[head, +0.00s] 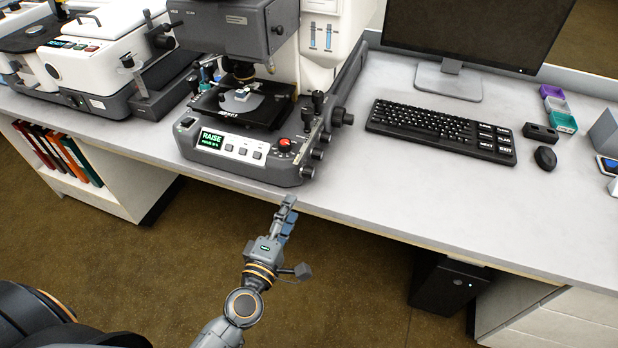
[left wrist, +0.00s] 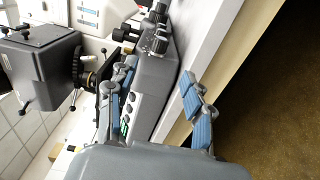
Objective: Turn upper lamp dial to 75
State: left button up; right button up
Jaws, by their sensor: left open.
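The microscope (head: 233,160) stands on the bench with a green-lit display (head: 211,140) reading RAISE and several buttons on its front panel. A dial with a red cap (head: 284,145) and marks around it sits at the right end of this panel. Dark knobs (head: 317,154) line the base's right side; they also show in the left wrist view (left wrist: 158,42). I cannot tell which control is the upper lamp dial, nor read a setting. My left gripper (head: 288,207) is open and empty, in front of the bench edge below the panel. In the left wrist view its fingers (left wrist: 157,82) are spread, with the microscope base beyond.
A keyboard (head: 440,130), a mouse (head: 545,158) and a monitor (head: 465,30) are to the right. White instruments (head: 95,55) stand at the left. The bench top (head: 400,190) is clear between the microscope and the keyboard's front. A computer case (head: 450,283) is under the bench.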

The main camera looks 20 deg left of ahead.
aim_at(307, 177)
pick_arm(q)
jog(key=w, duration=0.8)
jog(key=w+p, duration=0.1)
jog(key=w, duration=0.3)
jog(key=shift+w+d+r, duration=0.1)
jog(key=shift+w+d, duration=0.2)
jog(key=shift+w, duration=0.1)
jog(key=shift+c, duration=0.5)
grip_shut()
jog(key=p, duration=0.3)
jog(key=shift+r+g, duration=0.25)
jog(key=shift+g, duration=0.05)
jog(key=shift+f+p, duration=0.1)
jog(key=shift+p, duration=0.3)
jog(key=shift+f, duration=0.2)
